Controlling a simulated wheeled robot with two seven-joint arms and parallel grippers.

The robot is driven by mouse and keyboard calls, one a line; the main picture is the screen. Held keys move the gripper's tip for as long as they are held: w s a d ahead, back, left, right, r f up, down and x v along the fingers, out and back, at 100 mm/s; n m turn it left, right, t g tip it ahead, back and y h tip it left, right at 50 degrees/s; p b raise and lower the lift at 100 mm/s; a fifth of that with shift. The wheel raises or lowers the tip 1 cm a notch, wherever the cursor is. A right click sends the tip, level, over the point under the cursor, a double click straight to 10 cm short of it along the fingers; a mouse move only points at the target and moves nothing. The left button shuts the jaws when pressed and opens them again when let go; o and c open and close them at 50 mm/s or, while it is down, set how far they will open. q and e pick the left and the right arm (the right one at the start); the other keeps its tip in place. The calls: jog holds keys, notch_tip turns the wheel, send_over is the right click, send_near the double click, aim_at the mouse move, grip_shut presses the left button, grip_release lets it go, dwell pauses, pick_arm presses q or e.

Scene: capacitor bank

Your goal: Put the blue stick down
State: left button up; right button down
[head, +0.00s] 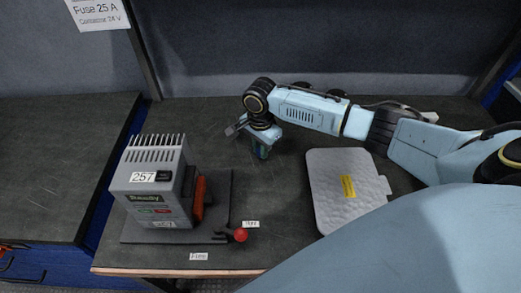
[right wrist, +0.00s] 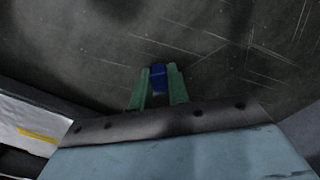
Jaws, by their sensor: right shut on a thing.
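My right gripper (head: 261,154) points down over the dark worktop, in the upper middle of the head view. In the right wrist view its green fingers (right wrist: 158,88) are shut on the blue stick (right wrist: 158,76), whose end shows between the fingertips. The rest of the stick is hidden by the fingers. I cannot tell whether its lower end touches the worktop. In the head view the stick is too small to make out clearly. My left gripper is not in view.
A grey device labelled 257 (head: 150,185) stands on a dark plate (head: 222,188) to the left. A red-knobbed lever (head: 240,235) is at the front. A light grey panel (head: 335,195) with a yellow label lies to the right. The worktop (head: 265,195) between them is clear.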

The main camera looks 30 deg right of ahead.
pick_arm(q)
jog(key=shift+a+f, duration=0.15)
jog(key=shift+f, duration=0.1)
pick_arm(e)
jog(key=shift+f, duration=0.3)
jog(key=shift+a+f, duration=0.1)
jog(key=shift+f, duration=0.4)
jog(key=c, duration=1.3)
grip_release()
jog(key=shift+c, duration=0.2)
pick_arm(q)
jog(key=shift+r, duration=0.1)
